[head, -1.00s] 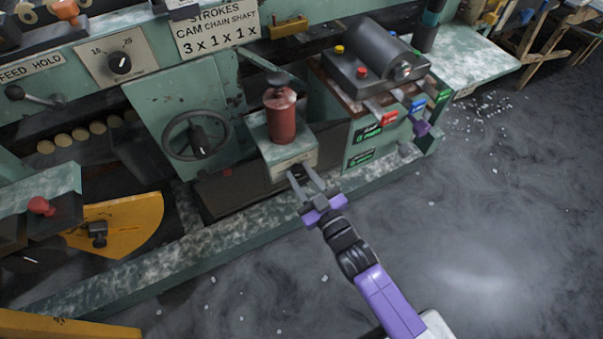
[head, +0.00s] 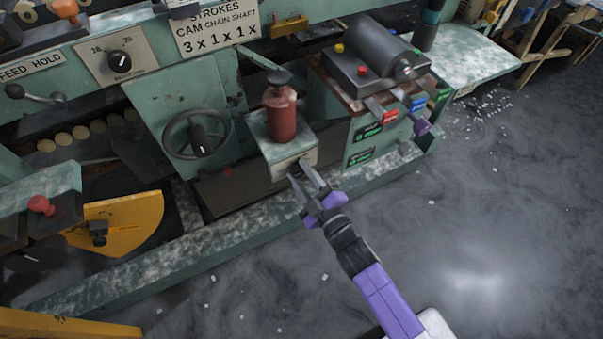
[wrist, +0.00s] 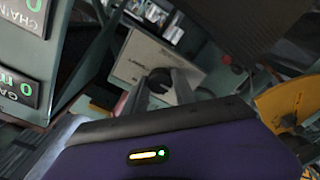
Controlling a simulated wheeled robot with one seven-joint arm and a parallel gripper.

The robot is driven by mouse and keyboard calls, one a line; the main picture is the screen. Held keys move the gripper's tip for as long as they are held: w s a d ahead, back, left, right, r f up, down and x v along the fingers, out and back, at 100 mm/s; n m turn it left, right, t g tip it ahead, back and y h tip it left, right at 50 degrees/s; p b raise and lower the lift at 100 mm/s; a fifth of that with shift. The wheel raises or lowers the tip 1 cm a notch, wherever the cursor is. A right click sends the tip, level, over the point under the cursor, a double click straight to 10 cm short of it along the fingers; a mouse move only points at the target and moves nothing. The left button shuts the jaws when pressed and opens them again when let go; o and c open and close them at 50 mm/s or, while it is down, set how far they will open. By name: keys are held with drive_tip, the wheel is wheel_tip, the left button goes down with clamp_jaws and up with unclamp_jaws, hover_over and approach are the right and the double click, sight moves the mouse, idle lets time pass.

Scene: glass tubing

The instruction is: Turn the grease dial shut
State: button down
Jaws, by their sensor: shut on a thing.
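The grease dial (wrist: 159,82) is a small dark round knob on a pale lettered plate (wrist: 140,58) in the wrist view. The plate is on the front of the green box (head: 284,155) that carries a red grease cylinder (head: 280,115). My gripper (head: 302,170) reaches the front of this box low down. In the wrist view its two grey fingers (wrist: 158,88) lie on either side of the knob and are shut on it. In the head view the fingers largely hide the dial, and its pointer setting cannot be read.
A black handwheel (head: 196,135) is left of the box. A machine base rail (head: 190,250) runs below. The grey floor (head: 480,230) at right is open.

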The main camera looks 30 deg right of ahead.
drive_tip(key=shift+s+f, duration=0.1)
drive_tip(key=shift+f, duration=0.1)
drive_tip(key=c, duration=1)
unclamp_jaws()
drive_tip(key=shift+r, duration=0.1)
drive_tip(key=shift+s+d+p, duration=0.15)
drive_tip(key=shift+s+p, duration=0.45)
drive_tip(key=shift+s, duration=3.25)
drive_tip(key=s+r+m+g, duration=0.1)
drive_tip(key=s+r+m, duration=0.3)
drive_tip(key=s, duration=0.5)
drive_tip(key=s+r+m+g+h+p, duration=0.1)
drive_tip(key=s+r+m, duration=0.1)
drive_tip(key=s+r, duration=0.6)
drive_tip(key=s+r+m+g, duration=0.1)
drive_tip(key=s+r+m, duration=0.3)
drive_tip(key=s, duration=0.6)
wheel_tip(320, 180, up, 20)
drive_tip(key=p, duration=1.9)
drive_tip(key=shift+w+f, duration=0.15)
